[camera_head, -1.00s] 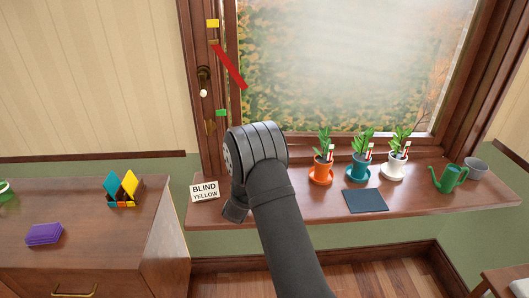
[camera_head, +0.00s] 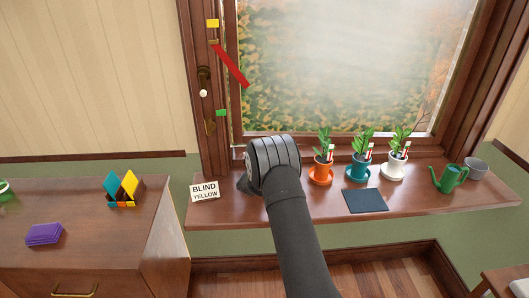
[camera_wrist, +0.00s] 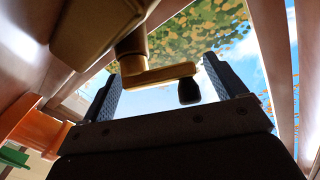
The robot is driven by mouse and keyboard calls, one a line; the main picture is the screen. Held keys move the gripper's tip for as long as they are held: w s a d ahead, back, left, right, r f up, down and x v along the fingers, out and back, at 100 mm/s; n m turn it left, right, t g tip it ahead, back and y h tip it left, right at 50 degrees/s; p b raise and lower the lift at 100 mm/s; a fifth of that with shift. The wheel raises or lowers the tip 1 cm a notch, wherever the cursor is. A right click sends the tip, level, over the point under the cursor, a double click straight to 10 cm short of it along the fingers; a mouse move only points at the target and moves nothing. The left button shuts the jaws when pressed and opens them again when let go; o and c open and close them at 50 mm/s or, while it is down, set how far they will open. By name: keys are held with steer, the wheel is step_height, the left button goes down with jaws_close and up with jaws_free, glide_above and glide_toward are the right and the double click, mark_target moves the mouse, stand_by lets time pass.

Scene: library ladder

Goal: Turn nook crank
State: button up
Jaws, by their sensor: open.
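The brass crank (camera_head: 204,74) with a pale knob (camera_head: 203,93) is on the left window post. In the wrist view a brass crank arm (camera_wrist: 155,76) ends in a knob that looks dark against the light (camera_wrist: 188,92). My gripper (camera_wrist: 160,82) is open, one finger on each side of the crank in that picture; I see no contact and cannot judge the depth. In the head view my arm mostly hides the gripper, low by the sill. A yellow marker (camera_head: 212,23), a red slanted bar (camera_head: 230,66) and a green marker (camera_head: 221,112) are along the post.
A card reading "BLIND YELLOW" (camera_head: 204,191) stands on the sill (camera_head: 300,215), left of my wrist. Potted plants in orange (camera_head: 321,172), teal (camera_head: 359,168) and white pots (camera_head: 393,167) stand to the right, with a dark mat (camera_head: 365,201) and green watering can (camera_head: 449,179).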

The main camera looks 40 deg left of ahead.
steer(key=shift+c, duration=0.2)
steer(key=c, duration=0.9)
steer(key=shift+r+m+h, duration=0.1)
steer(key=shift+m+h, duration=0.2)
steer(key=shift+m, duration=0.1)
